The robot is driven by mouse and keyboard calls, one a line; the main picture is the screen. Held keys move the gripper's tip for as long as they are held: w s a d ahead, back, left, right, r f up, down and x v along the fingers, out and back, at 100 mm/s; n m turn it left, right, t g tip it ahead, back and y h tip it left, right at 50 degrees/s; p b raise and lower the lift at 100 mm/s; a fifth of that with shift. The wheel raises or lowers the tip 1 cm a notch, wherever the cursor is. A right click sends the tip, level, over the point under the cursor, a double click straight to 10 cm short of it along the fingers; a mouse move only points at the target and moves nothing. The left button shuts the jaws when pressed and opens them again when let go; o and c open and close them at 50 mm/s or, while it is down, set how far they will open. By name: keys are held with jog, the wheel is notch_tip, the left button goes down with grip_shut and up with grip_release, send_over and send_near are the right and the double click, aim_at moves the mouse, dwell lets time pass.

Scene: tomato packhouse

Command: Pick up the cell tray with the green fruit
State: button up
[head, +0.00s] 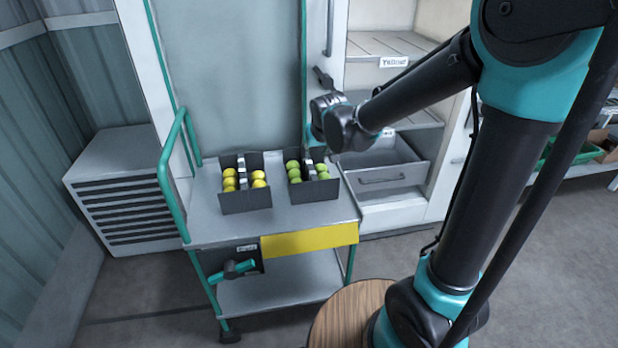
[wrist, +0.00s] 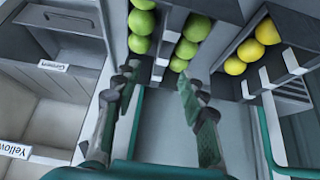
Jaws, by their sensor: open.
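The cell tray with the green fruit (head: 315,193) is a dark grey box with a raised middle divider and green fruit on both sides. It stands on the right of the trolley top. My gripper (head: 309,150) is just above its back part in the head view, pointing down. In the wrist view my gripper (wrist: 157,75) is open, its two fingers apart. The pale end of the divider (wrist: 163,60) shows between and ahead of the fingertips, with green fruit (wrist: 140,22) on either side. I cannot tell whether the fingers touch it.
A like tray with yellow fruit (head: 246,203) stands close to the left on the trolley (head: 215,228). The trolley has a green push handle (head: 170,165) at left. An open drawer (head: 385,178) and shelves stand behind at right. A round wooden top (head: 345,318) is in front.

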aim_at(310, 163)
jog(key=x, duration=0.6)
jog(key=shift+a+x, duration=0.2)
jog(key=shift+x, duration=0.75)
jog(key=shift+a+x, duration=0.2)
jog(key=shift+x, duration=0.8)
jog(key=shift+w+a+f, duration=0.1)
jog(key=shift+w+f, duration=0.35)
jog(key=shift+c, duration=0.6)
grip_shut()
